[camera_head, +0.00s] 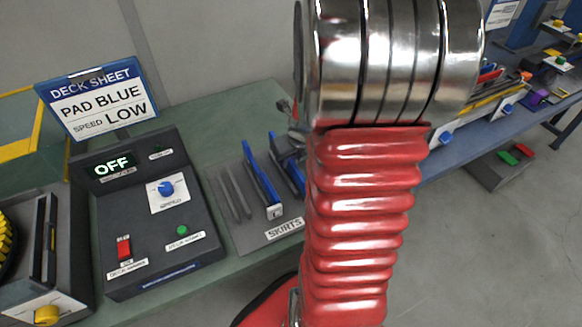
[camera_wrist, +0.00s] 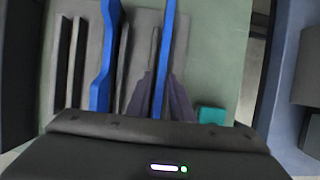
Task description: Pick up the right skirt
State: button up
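The right skirt is a thin upright blue strip. In the wrist view the right skirt (camera_wrist: 165,45) runs between the two dark fingers of my gripper (camera_wrist: 161,82). The fingers lie close against both sides of it, and it still stands over the grey rack. In the head view the right skirt (camera_head: 293,175) shows partly, with my arm covering its right side. The left skirt, also blue, stands beside it in the head view (camera_head: 262,180) and in the wrist view (camera_wrist: 106,60). The grey skirts rack (camera_head: 245,238) has a "SKIRTS" label.
Left of the rack is a dark control box (camera_head: 150,225) with a display reading OFF. A sign (camera_head: 98,100) reads "PAD BLUE, SPEED LOW". A teal block (camera_wrist: 211,115) lies right of my fingers. Another bench (camera_head: 470,135) with parts stands at the right.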

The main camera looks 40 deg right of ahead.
grip_shut()
dwell(0.5)
notch_tip(320, 180, up, 10)
jog(key=shift+r, duration=0.1)
dwell(0.5)
dwell(0.5)
